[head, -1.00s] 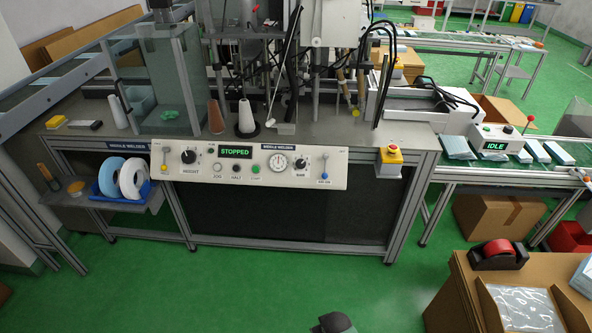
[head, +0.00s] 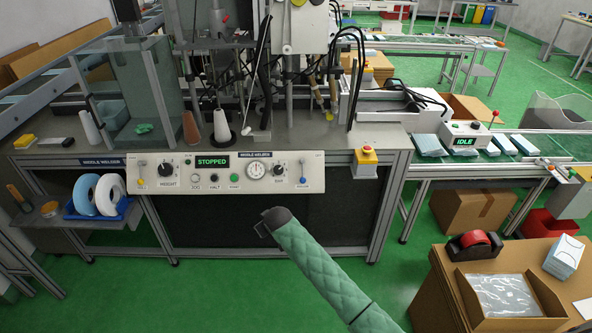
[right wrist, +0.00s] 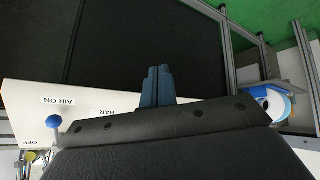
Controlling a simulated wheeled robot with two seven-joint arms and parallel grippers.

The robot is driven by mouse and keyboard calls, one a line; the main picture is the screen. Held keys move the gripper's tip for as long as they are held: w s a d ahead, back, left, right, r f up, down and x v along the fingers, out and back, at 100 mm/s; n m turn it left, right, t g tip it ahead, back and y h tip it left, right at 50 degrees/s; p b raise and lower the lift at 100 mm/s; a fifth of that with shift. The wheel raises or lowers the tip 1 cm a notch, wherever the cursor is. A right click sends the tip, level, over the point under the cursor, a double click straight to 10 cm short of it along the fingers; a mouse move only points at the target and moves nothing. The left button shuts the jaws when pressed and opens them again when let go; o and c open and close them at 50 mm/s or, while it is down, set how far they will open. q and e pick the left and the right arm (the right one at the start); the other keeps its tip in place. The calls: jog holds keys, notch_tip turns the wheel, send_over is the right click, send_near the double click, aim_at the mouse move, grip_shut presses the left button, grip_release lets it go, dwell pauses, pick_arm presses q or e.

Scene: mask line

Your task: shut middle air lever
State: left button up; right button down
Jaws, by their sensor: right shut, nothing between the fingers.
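The air lever (head: 303,180) is at the right end of the white control panel (head: 215,186) on the middle welder. Its blue knob sits at the lower end of its slot. In the right wrist view the blue knob (right wrist: 54,121) is beside the "AIR ON" label, with "OFF" at the other end. My right gripper (head: 264,227) is in front of the panel, below and left of the lever, apart from it. In the right wrist view its fingers (right wrist: 155,75) are together and empty. My left gripper is not in view.
A similar lever with a yellow knob (head: 141,181) is at the panel's left end. The panel display (head: 212,162) reads STOPPED. A yellow emergency-stop box (head: 366,160) is right of the panel. Cardboard boxes (head: 430,290) stand at the lower right. The green floor before the panel is clear.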

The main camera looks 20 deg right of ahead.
jog(key=w+a+r+n, duration=0.1)
jog(key=w+r+n, duration=0.1)
jog(key=w+r, duration=0.9)
jog(key=w+a+r+n, duration=0.1)
jog(key=w+r+n, duration=0.1)
jog(key=w+r, duration=0.95)
jog(key=d+r+n+g+h, duration=0.3)
jog(key=d+r, duration=0.1)
jog(key=d, duration=0.2)
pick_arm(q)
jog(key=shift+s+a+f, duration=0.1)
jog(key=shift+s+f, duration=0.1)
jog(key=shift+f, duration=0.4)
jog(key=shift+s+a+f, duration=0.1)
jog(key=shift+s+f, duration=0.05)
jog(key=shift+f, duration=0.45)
pick_arm(e)
jog(key=s+d+f+n+g+h, duration=0.1)
jog(key=s+d+f+n+g, duration=0.3)
jog(key=s+d+f+g, duration=0.1)
jog(key=shift+s+d+f+n, duration=0.25)
jog(key=shift+s+f+n, duration=0.15)
jog(key=shift+s+f, duration=0.35)
